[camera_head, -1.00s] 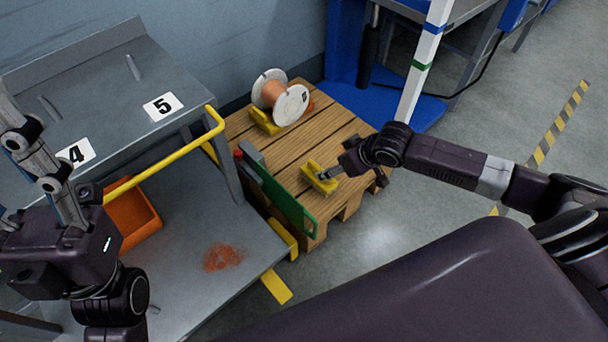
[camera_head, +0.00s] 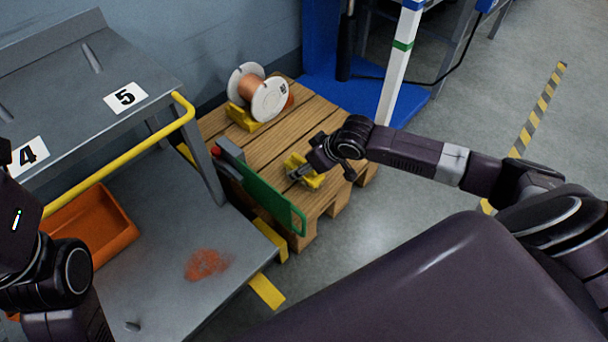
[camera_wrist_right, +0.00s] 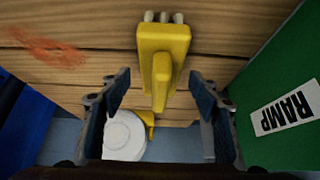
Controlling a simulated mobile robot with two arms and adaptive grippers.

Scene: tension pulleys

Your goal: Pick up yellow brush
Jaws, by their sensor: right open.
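A yellow piece (camera_head: 303,171) lies on the wooden pallet under my right gripper (camera_head: 308,163); it looks like the yellow brush, though its bristles are not clear. In the right wrist view the yellow piece (camera_wrist_right: 162,50) has a broad end with several short grey pegs and a narrower raised part towards me. My right gripper (camera_wrist_right: 160,84) is open there. Its fingers stand to the left and right of the narrow part, with gaps on both sides and nothing held. My left arm shows at the left edge of the head view; its fingers are out of frame.
A copper-wound spool (camera_head: 258,93) sits in a yellow cradle (camera_head: 243,118) further back on the pallet (camera_head: 272,150). A green panel (camera_head: 272,198) stands along the pallet's left edge; its RAMP label (camera_wrist_right: 285,108) shows in the wrist view. An orange bin (camera_head: 95,232) is left.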

